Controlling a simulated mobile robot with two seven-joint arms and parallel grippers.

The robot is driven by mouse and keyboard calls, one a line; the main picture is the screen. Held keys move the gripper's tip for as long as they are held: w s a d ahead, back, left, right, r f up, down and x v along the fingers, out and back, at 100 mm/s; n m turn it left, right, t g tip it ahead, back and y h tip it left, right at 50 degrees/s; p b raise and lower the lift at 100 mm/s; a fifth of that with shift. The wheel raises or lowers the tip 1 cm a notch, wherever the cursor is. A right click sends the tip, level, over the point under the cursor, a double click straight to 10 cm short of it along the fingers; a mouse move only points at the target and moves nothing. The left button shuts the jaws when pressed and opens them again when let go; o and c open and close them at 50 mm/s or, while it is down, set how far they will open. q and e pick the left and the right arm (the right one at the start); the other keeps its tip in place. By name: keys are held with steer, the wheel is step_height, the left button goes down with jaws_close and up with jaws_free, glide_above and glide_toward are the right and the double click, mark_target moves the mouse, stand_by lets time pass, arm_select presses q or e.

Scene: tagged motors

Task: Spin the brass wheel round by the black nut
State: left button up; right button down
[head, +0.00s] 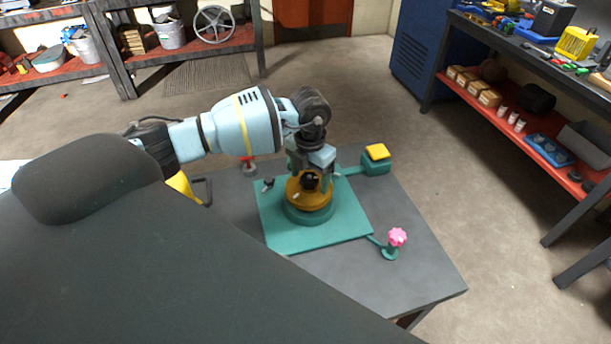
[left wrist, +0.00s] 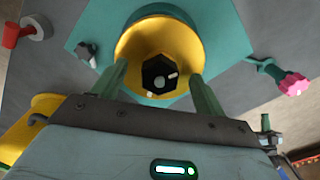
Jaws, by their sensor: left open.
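The brass wheel (head: 298,198) sits on a round teal base (head: 311,217) on a teal plate (head: 340,223). The black nut (head: 310,182) stands at the wheel's middle. My left gripper (head: 311,177) is over the wheel, pointing down, and partly hides it. In the left wrist view, the black hexagonal nut (left wrist: 157,72) shows inside the yellow wheel (left wrist: 128,47). The two green fingers of my open left gripper (left wrist: 160,80) are on either side of the nut, with visible gaps. I cannot tell their exact height against the nut. My right gripper is not in view.
A pink knob (head: 397,237), a yellow-topped teal block (head: 376,157) and a red-handled valve (head: 248,166) stand around the plate on the grey table (head: 428,277). A loaded shelf (head: 520,130) stands at the right. Open floor lies beyond the table.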

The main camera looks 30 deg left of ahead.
arm_select(q)
steer(key=shift+r+n, duration=0.15)
steer(key=shift+n, duration=0.45)
steer(key=n, duration=0.3)
steer(key=shift+f, duration=0.2)
steer(key=n, duration=0.7)
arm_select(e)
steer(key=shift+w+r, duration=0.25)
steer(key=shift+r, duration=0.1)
arm_select(q)
steer(key=shift+c, duration=0.4)
